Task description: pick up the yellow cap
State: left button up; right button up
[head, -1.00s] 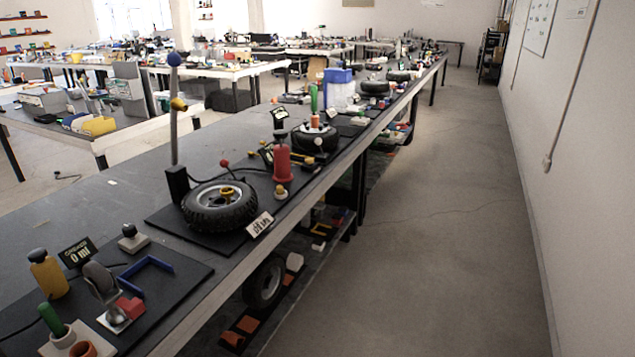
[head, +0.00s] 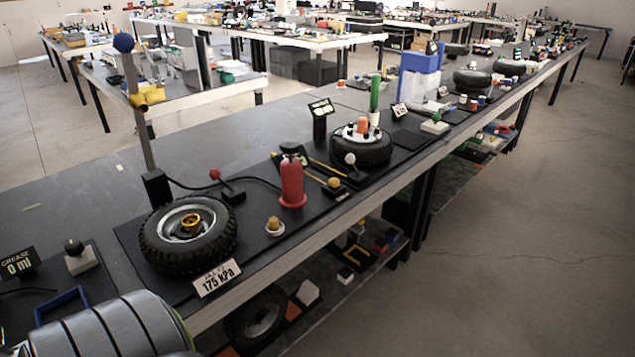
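A small yellow cap (head: 275,225) with a paler base stands on the black mat (head: 255,250) in the head view. It is right of the black tyre (head: 187,236) and just in front of the red bottle (head: 292,183). Nothing touches it that I can see. Neither of my grippers shows in the head view; only a grey, rounded part of my arm is in the lower left corner.
A "175 kPa" sign (head: 216,278) stands in front of the tyre. A tall grey post (head: 138,120) with a blue ball rises behind it. A red-knobbed lever (head: 226,188) is behind the cap. The bench's front edge is close, with open floor at right.

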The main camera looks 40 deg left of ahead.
aim_at(273, 221)
jog(key=i+u, duration=0.45)
jog(key=i+l+u, duration=0.25)
jog(key=i+u, duration=0.25)
jog(key=i+l+u, duration=0.45)
jog(key=k+j, duration=0.1)
